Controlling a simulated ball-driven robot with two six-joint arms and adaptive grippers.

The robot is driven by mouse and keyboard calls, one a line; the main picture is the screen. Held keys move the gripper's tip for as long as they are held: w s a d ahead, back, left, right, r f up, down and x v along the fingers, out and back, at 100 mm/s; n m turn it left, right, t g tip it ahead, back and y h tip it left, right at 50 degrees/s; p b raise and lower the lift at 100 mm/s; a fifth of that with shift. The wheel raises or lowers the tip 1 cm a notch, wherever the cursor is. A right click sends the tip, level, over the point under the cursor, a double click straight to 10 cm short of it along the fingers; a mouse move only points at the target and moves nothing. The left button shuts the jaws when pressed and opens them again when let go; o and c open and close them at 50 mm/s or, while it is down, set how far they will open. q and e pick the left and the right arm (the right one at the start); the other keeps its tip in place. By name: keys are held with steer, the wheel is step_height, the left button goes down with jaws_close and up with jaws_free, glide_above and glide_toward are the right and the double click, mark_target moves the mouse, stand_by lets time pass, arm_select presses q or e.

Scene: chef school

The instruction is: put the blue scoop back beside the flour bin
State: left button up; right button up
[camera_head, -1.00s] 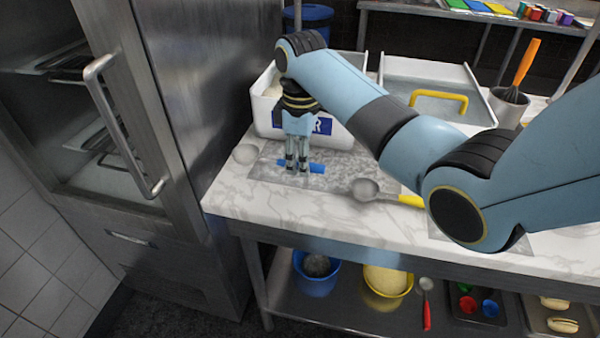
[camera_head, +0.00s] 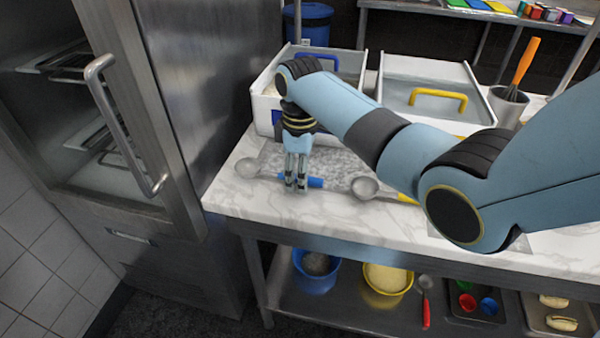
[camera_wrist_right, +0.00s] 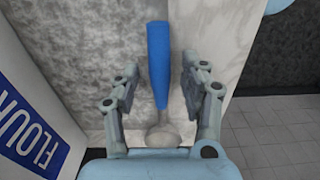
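The blue scoop has a blue handle (camera_head: 316,182) and a pale round bowl (camera_head: 247,168). It lies along the front part of the counter, bowl to the left, in front of the white flour bin (camera_head: 263,108). My right gripper (camera_head: 296,187) points down over the handle near the bowl. In the right wrist view the gripper (camera_wrist_right: 160,80) is open, its fingers on both sides of the blue handle (camera_wrist_right: 158,60) with gaps showing. The FLOUR label (camera_wrist_right: 35,130) is at left there. My left gripper is out of view.
A yellow-handled scoop (camera_head: 365,187) lies to the right, partly hidden by my right arm. A second bin with a yellow handle (camera_head: 438,96) stands beside the flour bin. The counter's front edge (camera_head: 330,232) is close. A steel fridge (camera_head: 190,90) stands left.

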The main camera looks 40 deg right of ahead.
step_height(320, 180, up, 12)
steer(key=shift+r, duration=0.15)
stand_by(0.4)
stand_by(0.3)
